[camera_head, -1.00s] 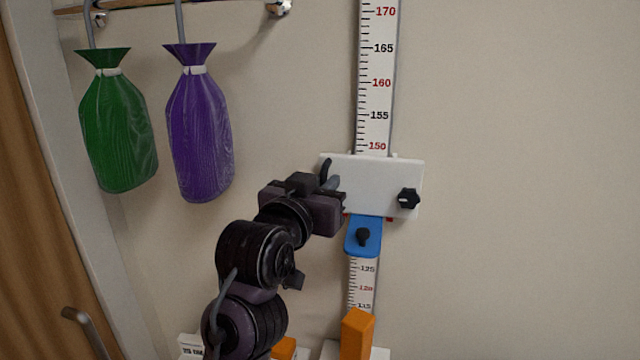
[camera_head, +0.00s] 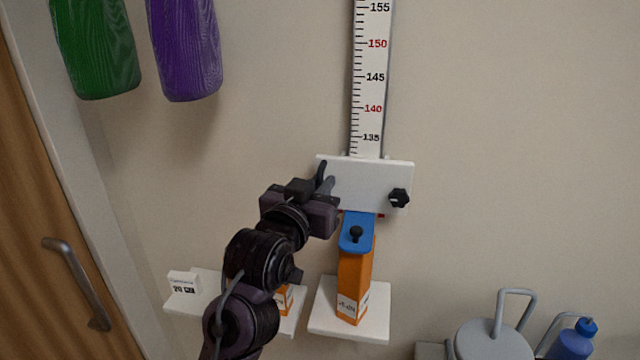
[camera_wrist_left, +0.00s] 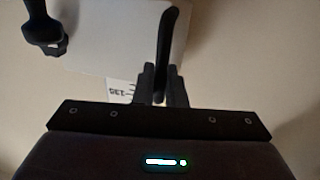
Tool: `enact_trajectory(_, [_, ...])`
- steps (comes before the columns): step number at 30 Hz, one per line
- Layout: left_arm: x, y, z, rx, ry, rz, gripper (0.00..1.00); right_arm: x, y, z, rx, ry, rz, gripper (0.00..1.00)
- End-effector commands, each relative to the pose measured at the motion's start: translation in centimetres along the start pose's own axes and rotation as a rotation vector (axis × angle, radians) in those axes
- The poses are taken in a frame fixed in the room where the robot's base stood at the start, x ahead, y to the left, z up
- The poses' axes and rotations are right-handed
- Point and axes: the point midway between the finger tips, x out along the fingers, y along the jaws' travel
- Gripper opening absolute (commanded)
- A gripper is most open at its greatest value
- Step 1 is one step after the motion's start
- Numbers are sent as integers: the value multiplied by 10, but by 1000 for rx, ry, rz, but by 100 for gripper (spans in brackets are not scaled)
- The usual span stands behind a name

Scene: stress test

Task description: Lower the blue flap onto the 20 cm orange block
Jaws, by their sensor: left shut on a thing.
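A white sliding plate (camera_head: 365,185) sits on the vertical scale (camera_head: 368,100), with a black knob (camera_head: 398,198) at its right. The blue flap (camera_head: 357,222) hangs below the plate. In the picture its lower edge meets the top of a tall orange block (camera_head: 354,275); I cannot tell whether they touch. The block stands upright on a white shelf (camera_head: 377,312), its label too small to read. My left gripper (camera_head: 328,190) is shut on the dark handle at the plate's left. The wrist view shows this handle (camera_wrist_left: 165,45) between the fingers. My right gripper is not in view.
A left white shelf (camera_head: 207,303) holds a small sign (camera_head: 185,284) reading 20 and another orange block (camera_head: 284,299), partly hidden by my arm. Green (camera_head: 97,50) and purple (camera_head: 187,50) bags hang upper left. A grey can (camera_head: 490,342) and blue bottle (camera_head: 573,343) stand lower right.

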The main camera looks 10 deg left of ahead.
Motion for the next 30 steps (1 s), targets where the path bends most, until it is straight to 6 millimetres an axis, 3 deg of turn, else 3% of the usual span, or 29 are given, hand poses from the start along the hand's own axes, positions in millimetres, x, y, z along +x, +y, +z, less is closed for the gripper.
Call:
enact_trajectory(5, [1,1,5,1,-12,1,0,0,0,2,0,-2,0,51])
enact_trajectory(6, [1,1,5,1,-13,1,12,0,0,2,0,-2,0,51])
enact_trajectory(10, [1,0,5,1,-12,1,28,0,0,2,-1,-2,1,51])
enact_trajectory(20, [-4,0,4,0,-8,0,28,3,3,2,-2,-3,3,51])
enact_trajectory(30, [-58,1,6,1,-9,2,28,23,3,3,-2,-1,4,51])
